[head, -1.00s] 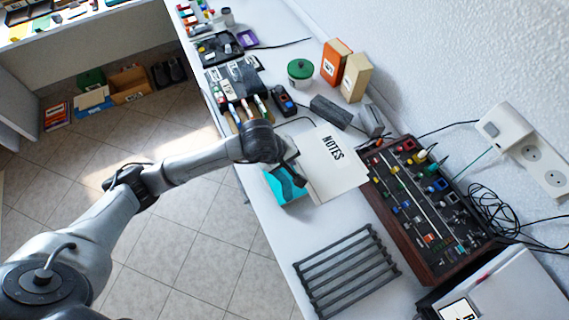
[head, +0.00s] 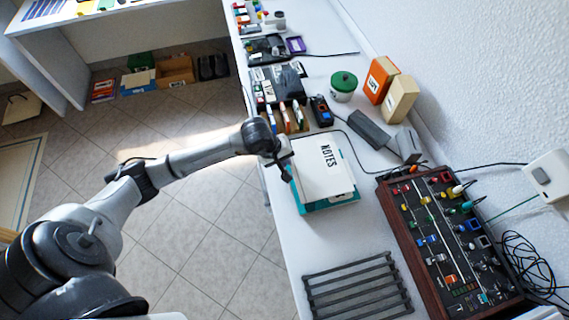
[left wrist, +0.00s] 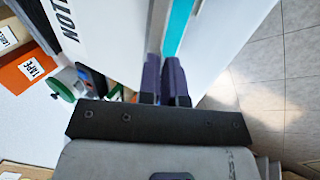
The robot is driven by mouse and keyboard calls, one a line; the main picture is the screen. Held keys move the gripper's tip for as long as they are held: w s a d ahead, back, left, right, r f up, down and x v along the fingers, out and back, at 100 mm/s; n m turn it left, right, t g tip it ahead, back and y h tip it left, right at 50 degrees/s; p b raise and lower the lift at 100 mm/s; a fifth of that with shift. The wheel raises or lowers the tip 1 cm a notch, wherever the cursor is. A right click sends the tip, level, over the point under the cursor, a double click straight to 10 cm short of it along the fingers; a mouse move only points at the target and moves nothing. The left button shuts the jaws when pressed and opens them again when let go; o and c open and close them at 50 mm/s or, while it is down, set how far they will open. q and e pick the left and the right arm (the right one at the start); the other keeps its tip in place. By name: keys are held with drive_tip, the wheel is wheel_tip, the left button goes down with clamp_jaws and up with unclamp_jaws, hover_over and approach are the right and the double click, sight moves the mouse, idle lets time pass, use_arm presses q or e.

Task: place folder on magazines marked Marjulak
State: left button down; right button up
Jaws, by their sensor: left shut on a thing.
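In the left wrist view the dark fingers (left wrist: 166,80) are close together at the edge of the folder (left wrist: 110,35), beside a teal strip (left wrist: 180,28). My right gripper is not in view.
A dark slatted rack (head: 358,287) lies on the near counter. A wooden-sided control panel (head: 447,240) stands to the right. Behind the folder are a grey block (head: 369,129), small folders in a holder (head: 292,118), and a green-lidded jar (head: 343,86).

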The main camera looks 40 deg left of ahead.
sight(289, 169)
use_arm(q)
wheel_tip(289, 169, down, 3)
drive_tip(key=shift+d+f, duration=0.1)
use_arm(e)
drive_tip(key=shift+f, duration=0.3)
use_arm(q)
drive_tip(key=shift+f+b, duration=0.1)
drive_tip(key=shift+b, duration=0.2)
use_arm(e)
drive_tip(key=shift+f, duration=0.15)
use_arm(q)
drive_tip(key=shift+f, duration=0.15)
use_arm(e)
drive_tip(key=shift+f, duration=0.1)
use_arm(q)
drive_tip(key=c, duration=1.3)
unclamp_jaws()
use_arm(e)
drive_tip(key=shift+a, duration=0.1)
